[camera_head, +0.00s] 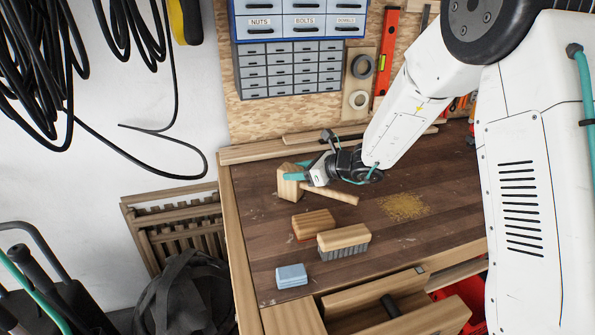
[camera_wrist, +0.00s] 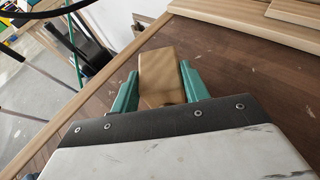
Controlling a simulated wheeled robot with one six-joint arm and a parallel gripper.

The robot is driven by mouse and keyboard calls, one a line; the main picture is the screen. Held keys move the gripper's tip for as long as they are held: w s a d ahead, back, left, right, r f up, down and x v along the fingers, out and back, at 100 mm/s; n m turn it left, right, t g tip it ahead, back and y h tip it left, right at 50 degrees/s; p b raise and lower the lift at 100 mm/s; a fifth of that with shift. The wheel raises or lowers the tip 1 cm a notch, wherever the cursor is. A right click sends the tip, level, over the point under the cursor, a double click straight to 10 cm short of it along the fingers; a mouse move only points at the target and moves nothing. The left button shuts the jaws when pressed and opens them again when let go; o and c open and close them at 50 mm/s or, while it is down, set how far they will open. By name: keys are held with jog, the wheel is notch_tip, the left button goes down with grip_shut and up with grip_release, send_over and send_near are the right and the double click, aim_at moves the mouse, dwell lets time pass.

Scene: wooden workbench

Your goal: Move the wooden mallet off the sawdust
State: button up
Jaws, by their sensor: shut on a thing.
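The wooden mallet (camera_head: 288,187) is at the left back part of the bench, its pale handle (camera_head: 330,193) pointing right. My gripper (camera_head: 297,170) has its teal fingers on either side of the mallet's block head. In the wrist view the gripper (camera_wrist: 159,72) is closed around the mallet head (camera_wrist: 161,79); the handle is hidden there. I cannot tell whether the mallet touches the bench. The sawdust (camera_head: 403,206) is a tan patch to the right, apart from the mallet, with nothing lying on it.
On the workbench (camera_head: 375,235), a wooden block (camera_head: 314,225), a brush (camera_head: 344,240) and a blue block (camera_head: 291,276) sit in front of the mallet. An open drawer (camera_head: 400,310) juts out at the front. Boards (camera_wrist: 285,15) lie along the back.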

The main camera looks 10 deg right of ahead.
jog(key=shift+f, duration=0.1)
jog(key=o, duration=1.3)
jog(key=shift+s+d+r, duration=0.1)
jog(key=shift+d+r, duration=0.15)
jog(key=shift+r, duration=0.05)
jog(key=v, duration=1.1)
jog(key=shift+s+d, duration=0.15)
jog(key=s+a+r+n+g+h, duration=0.1)
jog(key=s+r+n+g, duration=0.25)
jog(key=s+n, duration=0.4)
jog(key=s+a+r+n+g+h, duration=0.15)
jog(key=s+r+n, duration=0.35)
jog(key=s, duration=0.5)
jog(key=s+d+n+h, duration=0.3)
jog(key=s+d+n, duration=0.1)
jog(key=s, duration=0.2)
jog(key=s+d+n+h, duration=0.2)
jog(key=s+d+n, duration=0.2)
jog(key=s, duration=0.3)
jog(key=s+d+n+g+h, duration=0.1)
jog(key=s+d+n+h, duration=0.2)
jog(key=s, duration=0.3)
jog(key=shift+s+d+r+n+h, duration=0.2)
jog(key=shift+d+r+n+h, duration=0.2)
jog(key=shift+d+n, duration=0.2)
